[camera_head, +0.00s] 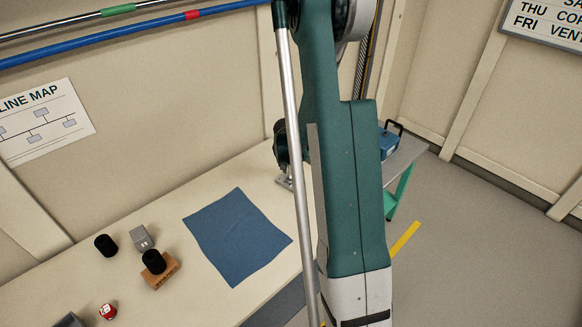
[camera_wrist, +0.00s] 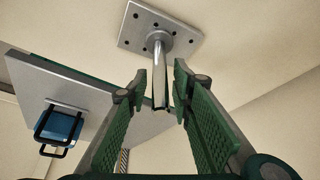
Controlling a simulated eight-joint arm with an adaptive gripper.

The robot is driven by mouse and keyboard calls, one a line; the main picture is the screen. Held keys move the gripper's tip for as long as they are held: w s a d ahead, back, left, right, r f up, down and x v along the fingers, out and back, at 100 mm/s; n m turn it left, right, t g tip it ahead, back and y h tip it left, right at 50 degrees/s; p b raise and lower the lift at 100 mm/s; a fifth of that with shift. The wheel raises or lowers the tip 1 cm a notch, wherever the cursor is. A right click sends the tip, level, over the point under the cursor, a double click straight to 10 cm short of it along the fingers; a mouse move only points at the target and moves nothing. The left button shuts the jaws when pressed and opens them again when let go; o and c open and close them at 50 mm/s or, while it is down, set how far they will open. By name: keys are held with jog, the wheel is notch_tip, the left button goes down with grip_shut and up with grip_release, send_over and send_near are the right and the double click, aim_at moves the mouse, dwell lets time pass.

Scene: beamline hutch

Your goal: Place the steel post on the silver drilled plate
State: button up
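In the wrist view, the steel post (camera_wrist: 160,70) stands with its round foot on the silver drilled plate (camera_wrist: 131,31). The plate is a flat metal square with several dark holes. My gripper (camera_wrist: 159,88) has its two green-padded fingers apart, one on each side of the post's free end. A gap shows between each finger and the post, so the gripper looks open and empty. In the head view my arm hides the post and most or all of the plate.
The cream table (camera_head: 215,300) holds a blue mat (camera_head: 237,238), black cylinders (camera_head: 105,245), a grey block (camera_head: 141,238), a wooden block (camera_head: 162,275) and a red-and-white item (camera_head: 108,311). A blue box (camera_head: 388,143) sits on a grey bench (camera_head: 406,155) beyond.

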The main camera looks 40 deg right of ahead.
jog(key=v, duration=1.1)
jog(key=shift+r, duration=0.4)
jog(key=shift+s+a, duration=0.1)
dwell(0.5)
jog(key=s+a+r+n+t+y, duration=0.1)
jog(key=s+a+r+n, duration=0.2)
jog(key=a+r, duration=0.7)
jog(key=s+a+r+n+t, duration=0.1)
jog(key=s+a+r+n, duration=0.15)
jog(key=a+r, duration=0.75)
jog(key=s+a+n+t+y, duration=0.1)
jog(key=s+a+n, duration=0.2)
jog(key=s+a, duration=0.5)
jog(key=s+a+r+n+t+y, duration=0.1)
jog(key=s+a+n, duration=0.2)
jog(key=s+a, duration=0.6)
jog(key=a, duration=0.5)
jog(key=shift+s+r+y, duration=0.3)
